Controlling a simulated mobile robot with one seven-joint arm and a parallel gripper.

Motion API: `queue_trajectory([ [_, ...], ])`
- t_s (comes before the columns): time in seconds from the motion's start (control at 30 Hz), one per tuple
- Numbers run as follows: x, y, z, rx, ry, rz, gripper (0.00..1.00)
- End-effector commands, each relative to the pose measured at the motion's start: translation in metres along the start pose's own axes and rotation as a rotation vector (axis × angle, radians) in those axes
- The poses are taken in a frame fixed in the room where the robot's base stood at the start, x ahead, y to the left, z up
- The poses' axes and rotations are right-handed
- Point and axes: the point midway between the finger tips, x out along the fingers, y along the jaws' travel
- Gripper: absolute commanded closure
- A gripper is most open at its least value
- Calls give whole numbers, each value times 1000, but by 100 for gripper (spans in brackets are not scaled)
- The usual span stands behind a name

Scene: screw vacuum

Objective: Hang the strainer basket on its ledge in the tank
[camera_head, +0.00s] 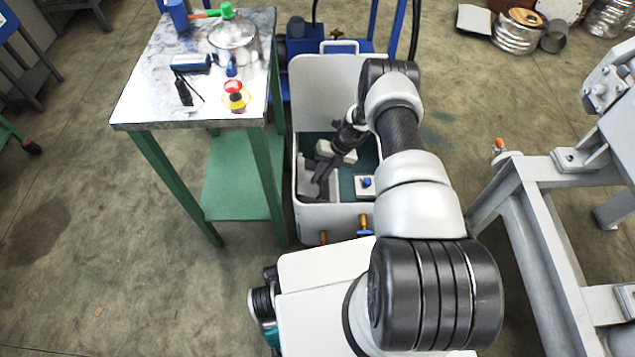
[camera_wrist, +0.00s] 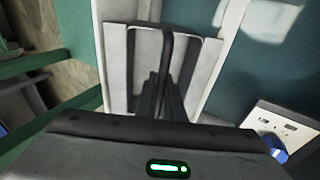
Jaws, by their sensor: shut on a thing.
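The strainer basket (camera_head: 308,183) is a grey open box inside the white tank (camera_head: 321,216), against its left side. In the wrist view the basket (camera_wrist: 116,70) shows as a pale rim around a dark inside, with a dark bar across its middle. My gripper (camera_head: 322,178) reaches down into the tank and is shut on the basket at this bar; the fingertips (camera_wrist: 166,95) are dark and partly blend with it. The basket looks roughly upright. The ledge is not clearly told apart, and I cannot tell whether the basket touches it. My arm hides part of the tank.
A white box with a blue knob (camera_head: 366,187) sits in the tank, right of the basket. A green-legged table (camera_head: 150,113) stands close on the left, carrying a glass vessel (camera_head: 233,42) and a red-topped button (camera_head: 234,90). A grey metal frame (camera_head: 540,230) stands on the right.

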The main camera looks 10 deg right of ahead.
Motion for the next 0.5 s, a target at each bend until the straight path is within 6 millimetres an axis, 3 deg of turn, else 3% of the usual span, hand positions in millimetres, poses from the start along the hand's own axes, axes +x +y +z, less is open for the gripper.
queue_trajectory([
  [0.03, 20, 3, -4, -1, 10, 14, 100],
  [0.1, 26, 1, -3, -1, 11, 14, 100],
  [0.3, 27, 0, -5, -2, 15, 12, 100],
  [0.33, 27, -1, -6, -2, 16, 11, 86],
  [0.4, 26, -1, -5, -2, 15, 11, 74],
  [0.5, 25, -2, -4, -1, 12, 9, 73],
])
